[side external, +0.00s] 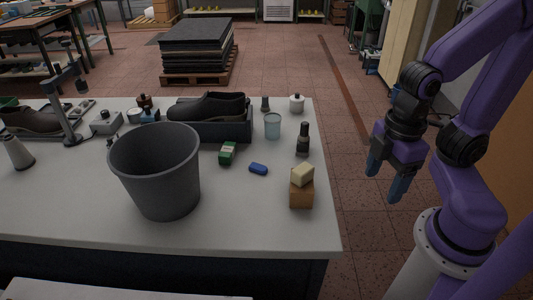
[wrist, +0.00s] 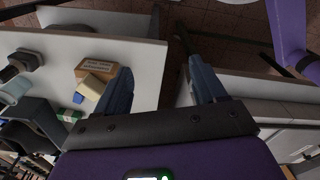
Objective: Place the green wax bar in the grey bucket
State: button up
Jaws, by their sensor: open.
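The green wax bar (side external: 228,153), a small green block with a white label, lies on the table in the side external view, right of the bucket. It also shows in the wrist view (wrist: 68,115) at the left. The grey bucket (side external: 155,170) stands upright at the table's front; its visible inner wall is bare, and its bottom is hidden. My gripper (side external: 386,180) is open and empty, off to the right beyond the table's edge, well apart from the bar. Its two fingers also show spread in the wrist view (wrist: 160,72).
Near the bar are a blue block (side external: 258,169), a cream block (side external: 303,174) on a brown box (side external: 301,194), a dark bottle (side external: 303,140), a translucent cup (side external: 272,126) and a dark tray (side external: 236,127) with a shoe. The table's front right is clear.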

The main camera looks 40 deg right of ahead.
jog(key=w+a+r+n, duration=0.3)
jog(key=w+a, duration=0.5)
jog(key=w, duration=0.5)
jog(key=n, duration=1)
send_over(227, 149)
notch_tip(227, 149, down, 4)
notch_tip(227, 149, down, 11)
jog(key=shift+a, duration=0.1)
jog(key=shift+d+f, duration=0.2)
jog(key=shift+f, duration=2.75)
